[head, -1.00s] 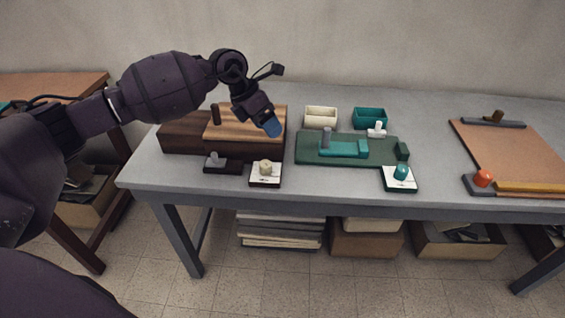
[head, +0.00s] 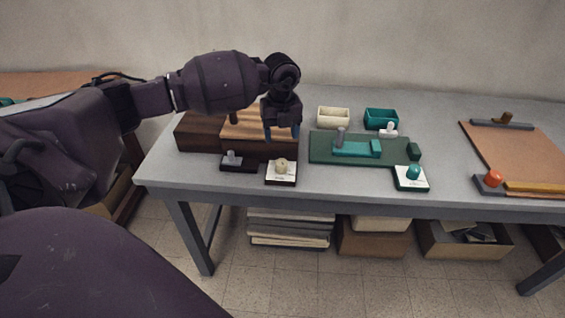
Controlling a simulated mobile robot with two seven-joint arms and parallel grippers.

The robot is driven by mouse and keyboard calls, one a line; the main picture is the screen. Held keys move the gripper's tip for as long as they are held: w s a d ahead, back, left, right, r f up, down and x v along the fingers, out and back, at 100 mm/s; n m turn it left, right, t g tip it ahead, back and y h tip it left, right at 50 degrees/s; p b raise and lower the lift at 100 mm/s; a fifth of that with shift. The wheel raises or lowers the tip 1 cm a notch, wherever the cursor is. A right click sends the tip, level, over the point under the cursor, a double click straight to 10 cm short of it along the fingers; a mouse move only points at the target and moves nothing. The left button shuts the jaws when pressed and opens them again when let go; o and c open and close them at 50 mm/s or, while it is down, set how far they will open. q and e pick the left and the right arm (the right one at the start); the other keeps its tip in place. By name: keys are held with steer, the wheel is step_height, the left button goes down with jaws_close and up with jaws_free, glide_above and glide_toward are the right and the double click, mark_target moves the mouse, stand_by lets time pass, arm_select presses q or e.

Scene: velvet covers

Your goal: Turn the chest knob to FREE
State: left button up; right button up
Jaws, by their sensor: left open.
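The wooden chest (head: 198,134) stands at the left of the grey table, dark brown with a lighter brown part. In front of it is a cream knob (head: 281,166) on a white plate (head: 284,179) with a dark edge. The plate's lettering is too small to read. My right gripper is not in view.
A dark block with a grey lever (head: 232,159) sits left of the knob plate. To the right are a green board (head: 320,148), a teal knob (head: 413,171), cream (head: 333,118) and teal (head: 381,118) trays, and an orange knob (head: 493,178) by a brown board (head: 520,150).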

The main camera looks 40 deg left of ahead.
mark_target(281, 161)
arm_select(q)
step_height(281, 161, down, 11)
steer(key=shift+r+b, duration=0.15)
steer(key=shift+b, duration=0.8)
steer(key=c, duration=0.9)
